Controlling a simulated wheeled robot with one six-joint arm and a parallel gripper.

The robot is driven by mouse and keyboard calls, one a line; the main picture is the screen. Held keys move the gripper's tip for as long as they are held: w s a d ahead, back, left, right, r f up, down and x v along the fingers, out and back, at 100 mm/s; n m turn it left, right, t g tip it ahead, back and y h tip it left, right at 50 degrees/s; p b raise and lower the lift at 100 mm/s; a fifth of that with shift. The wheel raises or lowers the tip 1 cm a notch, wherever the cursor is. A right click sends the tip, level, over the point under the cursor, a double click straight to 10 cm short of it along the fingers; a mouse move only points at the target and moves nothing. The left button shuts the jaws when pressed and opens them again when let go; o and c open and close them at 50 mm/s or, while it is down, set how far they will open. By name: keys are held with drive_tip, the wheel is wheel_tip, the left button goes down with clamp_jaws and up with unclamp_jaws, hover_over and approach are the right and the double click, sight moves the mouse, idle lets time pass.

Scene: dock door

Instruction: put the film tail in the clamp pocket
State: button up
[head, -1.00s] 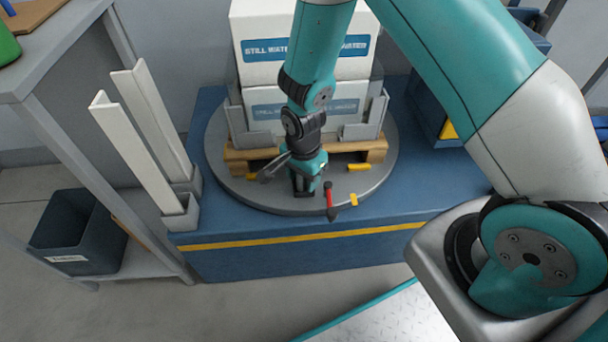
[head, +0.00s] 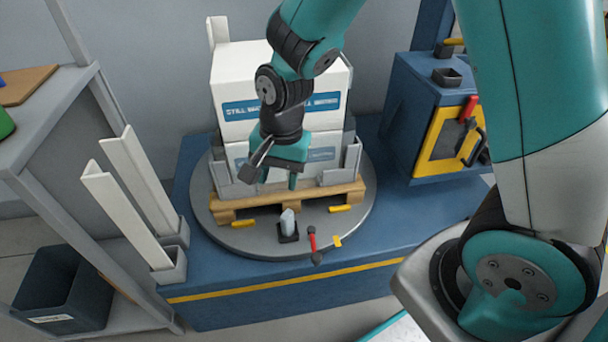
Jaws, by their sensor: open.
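A small pale upright piece (head: 288,220), which looks like the film tail, stands in a small dark block (head: 289,237) at the front of the round turntable. The block looks like the clamp pocket; how deep the piece sits in it cannot be told. A red lever (head: 312,240) with a dark knob is just right of the block. My gripper (head: 273,178) is open and empty, above and behind the pale piece and apart from it. It is in front of the stacked boxes.
White boxes (head: 235,128) stand on a wooden pallet (head: 225,208) on the grey turntable (head: 350,215). Pale corner posts (head: 128,220) stand at the left beside a grey shelf. A blue cabinet (head: 415,85) with a yellow panel stands at the right.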

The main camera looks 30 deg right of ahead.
drive_tip(key=s+a+r+n+y, duration=0.2)
drive_tip(key=s+r+n, duration=1.3)
drive_tip(key=s, duration=0.1)
drive_tip(key=shift+r+y, duration=0.35)
drive_tip(key=shift+y, duration=0.05)
drive_tip(key=shift+a, duration=0.15)
